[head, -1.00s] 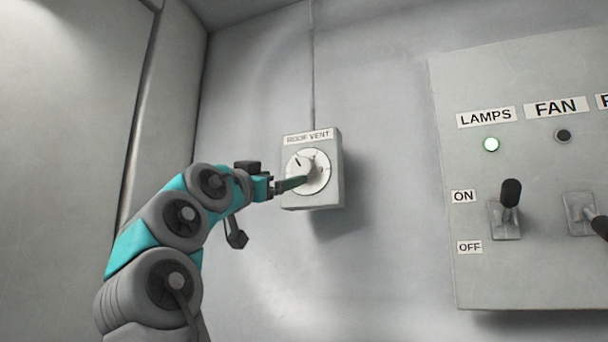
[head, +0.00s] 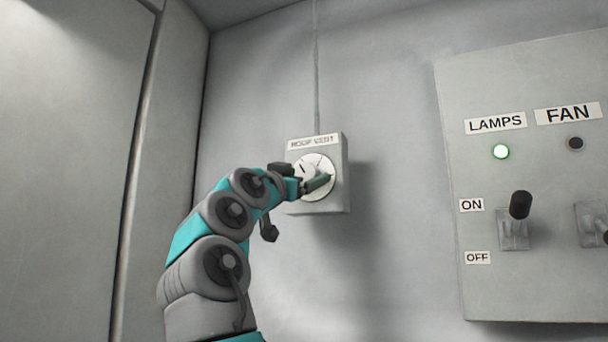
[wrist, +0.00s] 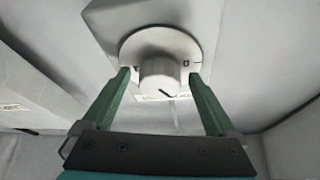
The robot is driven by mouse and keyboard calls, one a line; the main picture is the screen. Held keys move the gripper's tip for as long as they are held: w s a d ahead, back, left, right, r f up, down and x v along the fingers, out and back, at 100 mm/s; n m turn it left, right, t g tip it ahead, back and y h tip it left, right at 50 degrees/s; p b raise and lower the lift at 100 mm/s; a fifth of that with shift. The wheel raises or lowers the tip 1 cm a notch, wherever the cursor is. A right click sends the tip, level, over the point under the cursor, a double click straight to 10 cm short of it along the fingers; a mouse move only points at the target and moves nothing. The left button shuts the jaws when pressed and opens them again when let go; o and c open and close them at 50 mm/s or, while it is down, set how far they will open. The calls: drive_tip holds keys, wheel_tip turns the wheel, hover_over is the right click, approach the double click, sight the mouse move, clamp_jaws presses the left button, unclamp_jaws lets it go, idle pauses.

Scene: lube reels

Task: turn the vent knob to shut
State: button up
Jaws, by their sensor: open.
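The roof vent box (head: 338,200) is a small grey box on the wall, with a "ROOF VENT" label (head: 313,142) at its top. It has a round white dial plate (head: 328,165) with a pale knob (head: 309,172), partly hidden by my gripper in the head view. In the wrist view the knob (wrist: 160,75) stands out from the plate (wrist: 130,47) and shows a short dark mark on its face. My gripper (wrist: 160,82) is open, with one green finger on each side of the knob. Small gaps seem to show between fingers and knob; contact cannot be told.
The wall between is clear.

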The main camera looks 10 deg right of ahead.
drive_tip(key=c, duration=1.4)
drive_tip(key=shift+o, duration=0.2)
drive_tip(key=shift+s+d+n+t+y+b, duration=0.1)
drive_tip(key=shift+n+t+y+b, duration=0.5)
drive_tip(key=shift+n, duration=0.9)
drive_tip(key=shift+n, duration=0.4)
